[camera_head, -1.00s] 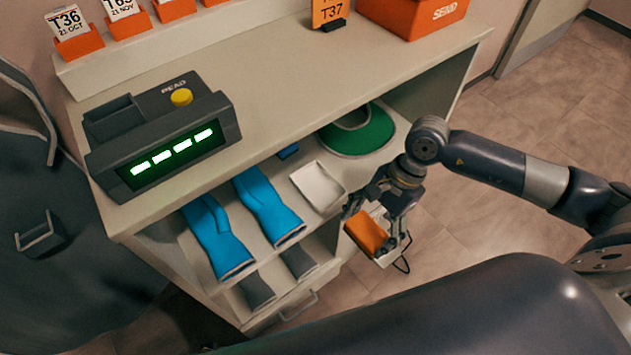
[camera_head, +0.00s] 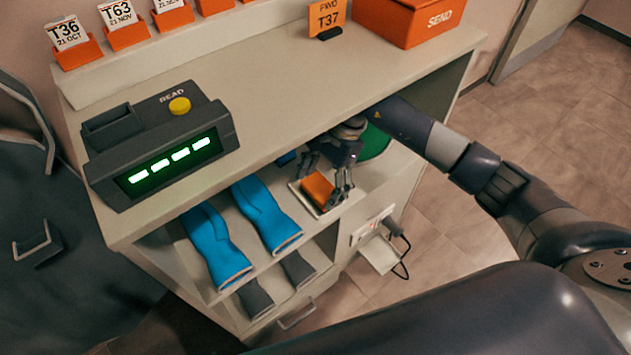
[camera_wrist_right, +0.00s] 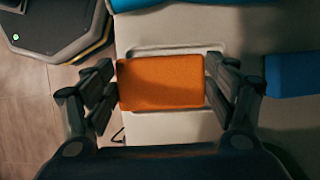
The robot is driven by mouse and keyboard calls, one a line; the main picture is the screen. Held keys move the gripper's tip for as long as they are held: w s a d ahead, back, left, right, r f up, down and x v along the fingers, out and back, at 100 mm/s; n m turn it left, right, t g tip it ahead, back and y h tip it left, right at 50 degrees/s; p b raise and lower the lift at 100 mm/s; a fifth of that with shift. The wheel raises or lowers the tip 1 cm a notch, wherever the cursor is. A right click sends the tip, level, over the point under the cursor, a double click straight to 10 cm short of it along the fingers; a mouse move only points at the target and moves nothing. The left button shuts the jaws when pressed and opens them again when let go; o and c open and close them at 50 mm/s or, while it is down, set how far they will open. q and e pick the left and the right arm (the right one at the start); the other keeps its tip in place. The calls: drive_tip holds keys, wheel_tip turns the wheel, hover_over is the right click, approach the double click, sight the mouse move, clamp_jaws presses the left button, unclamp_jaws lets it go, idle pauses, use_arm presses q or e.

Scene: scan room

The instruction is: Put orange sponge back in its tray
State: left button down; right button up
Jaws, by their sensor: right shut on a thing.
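The orange sponge (camera_head: 318,189) is between the fingers of my right gripper (camera_head: 326,180), which is shut on it. In the right wrist view the sponge (camera_wrist_right: 160,82) fills the space between the two fingers of the gripper (camera_wrist_right: 162,85). The white tray (camera_head: 296,188) lies on the shelf, and the sponge is over it. In the right wrist view the tray's rim (camera_wrist_right: 175,49) shows behind the sponge. I cannot tell whether the sponge touches the tray floor. My left gripper is not in view.
Blue gloves (camera_head: 265,215) lie on the shelf left of the tray, with grey ones (camera_head: 255,295) below. A green item (camera_head: 373,142) is at right, partly behind my arm. The counter (camera_head: 290,90) overhangs the shelf. A grey reader (camera_head: 160,150) stands on it.

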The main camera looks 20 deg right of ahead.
drive_tip(key=shift+w+a, duration=0.3)
drive_tip(key=shift+w, duration=0.45)
drive_tip(key=shift+w+a+f, duration=0.1)
drive_tip(key=shift+w+f, duration=0.1)
drive_tip(key=shift+f, duration=0.55)
drive_tip(key=o, duration=1)
drive_tip(key=shift+c, duration=0.2)
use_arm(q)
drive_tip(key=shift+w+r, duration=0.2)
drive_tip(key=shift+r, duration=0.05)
use_arm(e)
drive_tip(key=shift+r, duration=0.2)
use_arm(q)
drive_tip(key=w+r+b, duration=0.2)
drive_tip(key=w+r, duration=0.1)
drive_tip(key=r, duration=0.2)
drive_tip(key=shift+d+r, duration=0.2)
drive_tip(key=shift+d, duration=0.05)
use_arm(e)
drive_tip(key=w+d, duration=0.1)
drive_tip(key=d, duration=0.3)
drive_tip(key=w+d, duration=0.1)
drive_tip(key=d, duration=0.3)
drive_tip(key=w+d, duration=0.2)
drive_tip(key=d, duration=0.2)
drive_tip(key=shift+r, duration=0.35)
